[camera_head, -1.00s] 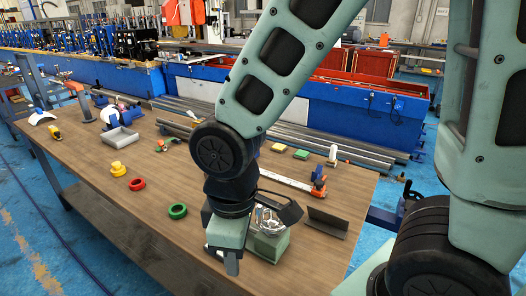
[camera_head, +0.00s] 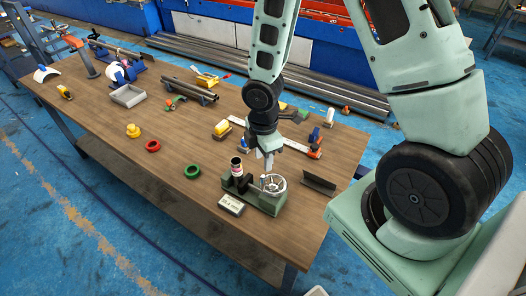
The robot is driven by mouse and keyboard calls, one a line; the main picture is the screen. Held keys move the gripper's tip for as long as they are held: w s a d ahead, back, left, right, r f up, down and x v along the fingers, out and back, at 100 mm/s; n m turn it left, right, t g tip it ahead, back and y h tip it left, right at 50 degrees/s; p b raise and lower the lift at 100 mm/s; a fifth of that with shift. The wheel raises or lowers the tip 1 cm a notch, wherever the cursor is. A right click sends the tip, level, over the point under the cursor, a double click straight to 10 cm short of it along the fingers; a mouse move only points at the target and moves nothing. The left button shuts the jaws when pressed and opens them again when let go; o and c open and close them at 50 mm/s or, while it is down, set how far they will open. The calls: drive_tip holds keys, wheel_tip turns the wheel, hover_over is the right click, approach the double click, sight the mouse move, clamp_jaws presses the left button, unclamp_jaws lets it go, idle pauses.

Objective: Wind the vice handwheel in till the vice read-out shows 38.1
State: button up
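The vice (camera_head: 268,204) is a small green block at the front right of the wooden table. Its silver handwheel (camera_head: 273,185) faces up at the right end. A dark tube with red and white bands (camera_head: 237,170) stands upright at its left end. The vice read-out (camera_head: 231,205) is a pale tilted plate in front; its figures are too small to read surely. My gripper (camera_head: 267,160) points down just behind and above the handwheel, seemingly apart from it. Its fingers are too small and overlapped to show whether they are open.
A dark angle piece (camera_head: 319,184) lies right of the vice. Green (camera_head: 192,171) and red (camera_head: 153,146) rings and a yellow stepped piece (camera_head: 133,131) lie left. A grey tray (camera_head: 128,96) sits farther back. The table's front left is clear.

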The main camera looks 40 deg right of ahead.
sight(263, 176)
wheel_tip(263, 176, down, 9)
drive_tip(key=b, duration=0.7)
drive_tip(key=shift+r, duration=0.25)
drive_tip(key=c, duration=0.8)
